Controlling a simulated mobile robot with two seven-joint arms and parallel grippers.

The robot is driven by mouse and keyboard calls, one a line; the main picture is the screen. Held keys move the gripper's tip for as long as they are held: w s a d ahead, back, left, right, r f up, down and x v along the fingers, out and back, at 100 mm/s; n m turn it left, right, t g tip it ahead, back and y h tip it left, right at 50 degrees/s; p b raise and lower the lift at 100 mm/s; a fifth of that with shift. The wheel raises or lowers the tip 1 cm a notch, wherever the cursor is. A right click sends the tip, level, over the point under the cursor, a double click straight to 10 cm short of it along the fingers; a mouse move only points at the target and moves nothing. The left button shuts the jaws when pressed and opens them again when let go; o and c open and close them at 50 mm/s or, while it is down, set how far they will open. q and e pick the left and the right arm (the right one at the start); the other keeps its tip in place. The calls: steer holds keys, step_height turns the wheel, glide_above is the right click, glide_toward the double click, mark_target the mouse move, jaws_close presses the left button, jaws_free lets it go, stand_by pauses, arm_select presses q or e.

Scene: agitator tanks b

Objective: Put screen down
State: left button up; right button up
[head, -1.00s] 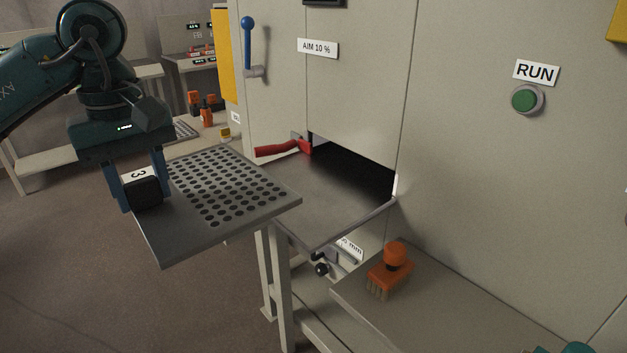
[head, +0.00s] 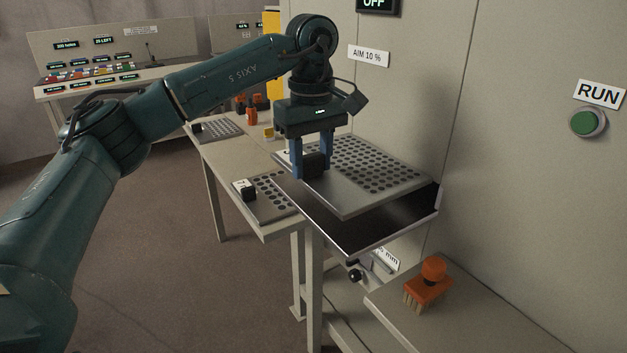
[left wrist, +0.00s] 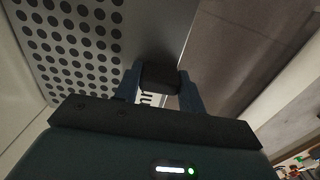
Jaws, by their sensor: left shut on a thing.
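My left gripper (head: 311,166) is shut on the black handle block (head: 316,164) of a grey perforated screen (head: 375,166). The screen is roughly level, above the dark metal shelf (head: 362,232) that juts from the machine. A gap shows between them at the front, and I cannot tell whether they touch farther back. In the left wrist view the handle (left wrist: 160,77) sits between the fingers, with the holed plate (left wrist: 75,40) at the upper left. The gripper and screen hide the machine's opening. My right gripper is out of view.
A table at the left holds another screen (head: 270,203) with a labelled handle, close to the shelf, and a farther screen (head: 220,128). An orange brush (head: 428,285) stands on a lower bench (head: 470,310) at the right. A green RUN button (head: 587,123) is on the machine wall.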

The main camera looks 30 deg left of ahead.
mark_target(313, 175)
arm_select(q)
step_height(313, 175, down, 4)
steer(key=shift+f, duration=0.1)
steer(key=shift+w+f+p, duration=0.1)
steer(key=shift+f+p, duration=0.2)
steer(key=shift+p, duration=0.05)
steer(key=shift+d+f, duration=0.1)
steer(key=shift+f, duration=0.05)
steer(key=shift+f, duration=0.1)
steer(key=shift+f, duration=0.15)
steer(key=o, duration=1.2)
steer(key=shift+o, duration=0.2)
